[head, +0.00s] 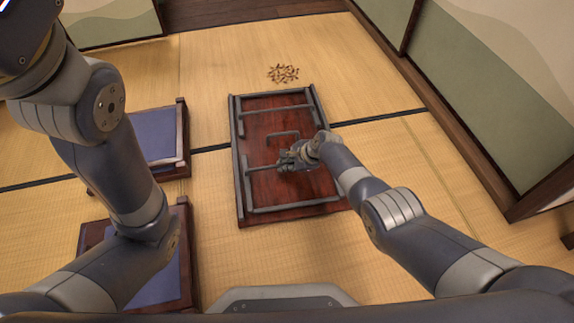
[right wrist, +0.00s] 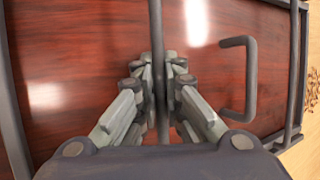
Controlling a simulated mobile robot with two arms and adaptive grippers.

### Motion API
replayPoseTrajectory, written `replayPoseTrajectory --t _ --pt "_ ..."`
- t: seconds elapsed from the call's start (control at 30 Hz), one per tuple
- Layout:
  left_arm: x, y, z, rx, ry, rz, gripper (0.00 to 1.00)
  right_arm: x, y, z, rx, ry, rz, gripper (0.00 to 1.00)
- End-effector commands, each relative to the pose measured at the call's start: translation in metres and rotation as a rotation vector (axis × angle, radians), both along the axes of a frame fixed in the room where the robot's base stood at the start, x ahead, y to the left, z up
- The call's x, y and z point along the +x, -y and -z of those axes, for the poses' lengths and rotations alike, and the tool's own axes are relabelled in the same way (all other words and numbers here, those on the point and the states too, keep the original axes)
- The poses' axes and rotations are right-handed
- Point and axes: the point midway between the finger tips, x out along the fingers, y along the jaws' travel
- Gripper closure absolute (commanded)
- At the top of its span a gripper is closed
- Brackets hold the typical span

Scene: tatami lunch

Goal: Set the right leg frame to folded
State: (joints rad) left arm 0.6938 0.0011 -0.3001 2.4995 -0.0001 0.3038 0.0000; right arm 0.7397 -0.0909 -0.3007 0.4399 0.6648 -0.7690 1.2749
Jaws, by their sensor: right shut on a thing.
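A low dark red table (head: 262,190) lies upside down on the tatami, its underside facing up. A grey leg frame (head: 297,206) is at its near end and a second grey leg frame (head: 275,110) at its far end. My right gripper (head: 286,163) is shut on the grey crossbar of the near leg frame. In the right wrist view the crossbar (right wrist: 156,30) runs between the closed fingers (right wrist: 160,75). The bar appears low over the table's underside; the exact gap cannot be told. My left gripper is out of view.
A small grey handle (head: 283,134) stands mid-table; it also shows in the right wrist view (right wrist: 251,80). Brown bits (head: 283,73) lie in a pile beyond the table. Two wooden seats with blue cushions (head: 158,137) are at left. Floor right of the table is clear.

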Motion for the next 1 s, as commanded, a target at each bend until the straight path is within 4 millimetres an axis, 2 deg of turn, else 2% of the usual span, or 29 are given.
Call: replayPoseTrajectory --t 0.37,0.4,0.47,0.83,1.0 --pt "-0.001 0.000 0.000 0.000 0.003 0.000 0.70 -0.001 0.001 0.002 -0.003 -0.001 0.001 1.00" --pt "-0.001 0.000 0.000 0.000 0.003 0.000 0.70 -0.001 0.002 0.003 -0.003 -0.001 0.001 0.82" --pt "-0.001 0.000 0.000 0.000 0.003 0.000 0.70 -0.001 0.001 0.002 -0.003 -0.001 0.001 0.70" --pt "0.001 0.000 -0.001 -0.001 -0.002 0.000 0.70 -0.001 0.001 0.001 -0.001 -0.001 0.000 0.70" --pt "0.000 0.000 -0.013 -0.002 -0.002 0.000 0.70 -0.002 0.001 -0.010 -0.001 0.000 0.000 0.70"
